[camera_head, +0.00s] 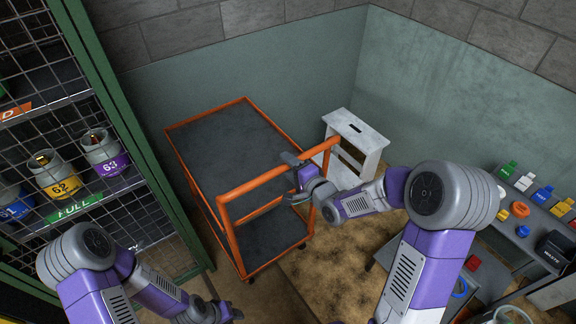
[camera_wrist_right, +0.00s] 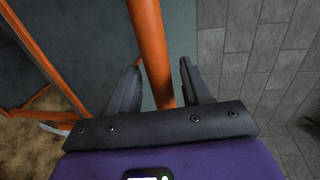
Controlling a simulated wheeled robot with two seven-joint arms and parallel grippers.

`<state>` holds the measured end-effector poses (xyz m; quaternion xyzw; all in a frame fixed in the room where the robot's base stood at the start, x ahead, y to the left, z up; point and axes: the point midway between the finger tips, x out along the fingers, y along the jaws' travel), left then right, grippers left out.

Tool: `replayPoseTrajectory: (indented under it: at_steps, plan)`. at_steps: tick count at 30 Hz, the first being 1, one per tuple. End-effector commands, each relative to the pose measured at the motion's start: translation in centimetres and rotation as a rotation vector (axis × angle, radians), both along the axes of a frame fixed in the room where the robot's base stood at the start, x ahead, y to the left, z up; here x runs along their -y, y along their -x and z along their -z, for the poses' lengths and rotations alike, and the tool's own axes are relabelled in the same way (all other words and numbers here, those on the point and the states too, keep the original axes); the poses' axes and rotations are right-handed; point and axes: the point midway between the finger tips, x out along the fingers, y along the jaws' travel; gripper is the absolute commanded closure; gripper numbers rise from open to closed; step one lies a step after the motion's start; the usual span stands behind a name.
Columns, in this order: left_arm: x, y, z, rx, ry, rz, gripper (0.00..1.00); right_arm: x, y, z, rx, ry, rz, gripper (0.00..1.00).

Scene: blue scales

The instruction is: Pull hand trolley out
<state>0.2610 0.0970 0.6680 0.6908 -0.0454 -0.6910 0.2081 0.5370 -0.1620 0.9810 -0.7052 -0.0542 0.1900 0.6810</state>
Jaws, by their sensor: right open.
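The hand trolley (camera_head: 222,140) has an orange tubular frame and dark upper and lower decks, and stands near the green wall. Its orange handle bar (camera_head: 252,184) faces me and slopes up to the right. My right gripper (camera_head: 294,179) is at the right part of this handle, with its fingers apart. In the right wrist view, the orange bar (camera_wrist_right: 151,50) runs between the two open fingers (camera_wrist_right: 160,84), with a visible gap on the left side. My left gripper (camera_head: 222,311) is low at the bottom edge, away from the trolley, and its fingers are not clear.
A green-framed mesh rack (camera_head: 118,105) with several gas cylinders stands close on the left. A white step stool (camera_head: 362,132) is right of the trolley. A workbench (camera_head: 500,235) with several coloured bottles is at the right. Bare floor (camera_head: 320,265) lies in front of the trolley.

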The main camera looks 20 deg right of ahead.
Motion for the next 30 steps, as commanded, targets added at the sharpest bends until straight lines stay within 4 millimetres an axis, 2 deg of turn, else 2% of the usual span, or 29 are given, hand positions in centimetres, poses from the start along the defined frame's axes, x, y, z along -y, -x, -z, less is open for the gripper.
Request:
replayPoseTrajectory:
  at_steps: [3,11,20,21,30]
  plan:
    - [0.01,0.0,0.07,0.0,0.0,0.0,0.57,-0.25,-0.62,0.17,-0.001,0.0,0.0,0.52]
    - [0.01,0.01,0.05,0.0,0.0,0.0,0.57,-0.27,-0.7,0.17,-0.001,0.001,0.001,0.52]
    - [0.01,0.0,0.05,0.0,0.0,0.0,0.57,-0.26,-0.68,0.18,-0.001,0.001,0.001,0.97]
    - [0.01,0.0,0.05,0.0,0.0,0.0,0.57,-0.25,-0.69,0.18,-0.001,0.001,0.001,1.0]
    - [0.01,0.0,0.05,0.0,0.0,0.0,0.57,-0.24,-0.75,0.2,-0.002,0.001,-0.001,1.0]
